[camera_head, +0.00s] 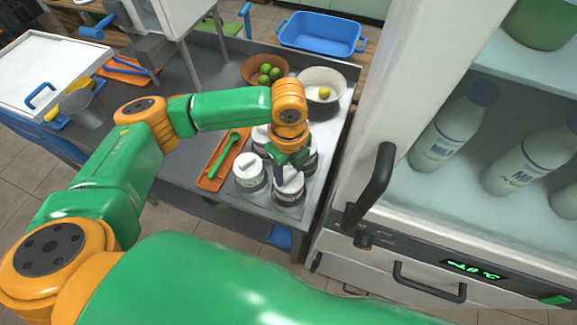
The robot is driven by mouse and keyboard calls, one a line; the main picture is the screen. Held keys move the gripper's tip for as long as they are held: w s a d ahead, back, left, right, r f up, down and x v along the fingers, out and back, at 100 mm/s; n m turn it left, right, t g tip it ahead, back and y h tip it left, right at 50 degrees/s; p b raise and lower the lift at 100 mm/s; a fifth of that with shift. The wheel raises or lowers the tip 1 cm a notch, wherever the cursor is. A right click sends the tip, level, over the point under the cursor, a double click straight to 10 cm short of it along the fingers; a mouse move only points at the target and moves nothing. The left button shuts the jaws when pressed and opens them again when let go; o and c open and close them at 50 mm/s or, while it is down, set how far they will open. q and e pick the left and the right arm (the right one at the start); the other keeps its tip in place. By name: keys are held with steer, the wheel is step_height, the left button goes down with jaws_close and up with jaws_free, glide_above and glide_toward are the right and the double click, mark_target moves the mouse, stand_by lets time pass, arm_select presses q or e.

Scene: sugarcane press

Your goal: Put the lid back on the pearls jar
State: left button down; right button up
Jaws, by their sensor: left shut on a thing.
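My left gripper (284,172) points down over a group of white-lidded jars at the counter's right end. It is shut on what looks like the lid (291,183) of the front right jar (289,200). The lid sits at or just above the jar's mouth; I cannot tell whether it touches all round. Another jar (248,178) stands just left with its lid on. More jars behind are partly hidden by my gripper. The labels are too small to read, so I cannot tell which jar holds pearls. My right gripper is not in view.
An orange tray (209,184) with a green spoon (224,155) lies left of the jars. Behind stand a brown bowl of limes (251,71) and a white bowl (309,78) with a yellow fruit. An open fridge with a dark handle (374,186) stands close on the right.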

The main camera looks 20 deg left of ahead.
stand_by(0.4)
arm_select(q)
steer(key=shift+p, duration=0.45)
jaws_free()
stand_by(0.4)
step_height(320, 180, up, 5)
steer(key=p, duration=0.6)
steer(key=shift+r, duration=0.1)
steer(key=shift+r+p, duration=0.7)
steer(key=shift+r, duration=0.25)
steer(key=shift+f, duration=0.1)
jaws_close()
